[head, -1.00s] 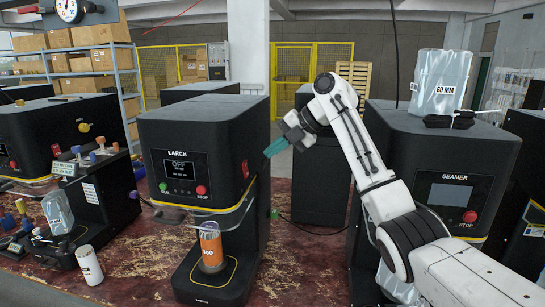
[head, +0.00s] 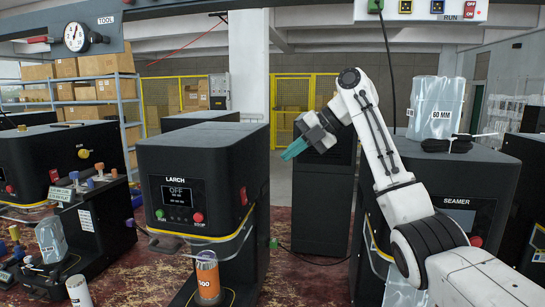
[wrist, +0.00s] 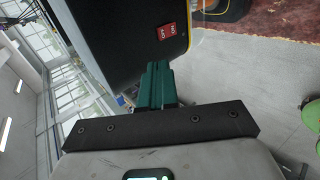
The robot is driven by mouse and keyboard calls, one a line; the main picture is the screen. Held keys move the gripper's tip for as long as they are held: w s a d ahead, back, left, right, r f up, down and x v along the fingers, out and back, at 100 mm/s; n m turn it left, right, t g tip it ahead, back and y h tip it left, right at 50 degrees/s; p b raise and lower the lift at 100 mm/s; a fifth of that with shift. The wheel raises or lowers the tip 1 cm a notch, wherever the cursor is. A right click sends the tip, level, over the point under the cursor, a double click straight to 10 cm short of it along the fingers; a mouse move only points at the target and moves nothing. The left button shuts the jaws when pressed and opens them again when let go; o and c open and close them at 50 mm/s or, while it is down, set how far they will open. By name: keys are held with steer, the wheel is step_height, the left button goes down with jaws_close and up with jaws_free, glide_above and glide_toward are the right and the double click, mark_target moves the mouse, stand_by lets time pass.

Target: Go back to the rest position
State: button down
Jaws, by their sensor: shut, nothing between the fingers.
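My gripper (head: 294,150) is at the end of the raised white arm, in the head view right of the machine labelled LARCH (head: 203,160). Its teal fingers are together with nothing between them, pointing left and down. The LARCH display reads OFF.
The SEAMER machine (head: 458,190) stands at the right, partly behind my arm, with a bagged 60 MM part (head: 436,106) on top. A dark cabinet (head: 322,195) is behind my gripper. A switch panel (head: 420,10) hangs above. Another black machine (head: 60,160) stands at the left.

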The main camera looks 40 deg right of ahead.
steer(key=s+a+f+m+g, duration=0.1)
steer(key=a+f+m, duration=0.3)
steer(key=f, duration=0.6)
steer(key=s+a+f+m, duration=0.1)
steer(key=a+f+m, duration=0.3)
steer(key=f, duration=0.6)
steer(key=s+a+f+m+g, duration=0.1)
steer(key=a+f+m, duration=0.1)
steer(key=a+f, duration=0.55)
steer(key=s+a+f+m+g+h, duration=0.1)
steer(key=s+a+f+m, duration=0.2)
steer(key=s+f, duration=0.35)
steer(key=s+a+f+m+g+h, duration=0.1)
steer(key=s+a+f+m, duration=0.2)
steer(key=f, duration=0.6)
steer(key=s+f+m+g+h, duration=0.1)
steer(key=s+f+m, duration=0.1)
steer(key=s, duration=0.8)
steer(key=s+f+m+g+h, duration=0.1)
steer(key=s+f+m, duration=0.2)
steer(key=s, duration=0.6)
steer(key=s+f+m+h, duration=0.2)
steer(key=s+m, duration=0.3)
steer(key=s, duration=0.5)
steer(key=shift+s+d+f+g, duration=0.3)
steer(key=shift+f+g, duration=0.1)
steer(key=shift+f, duration=0.15)
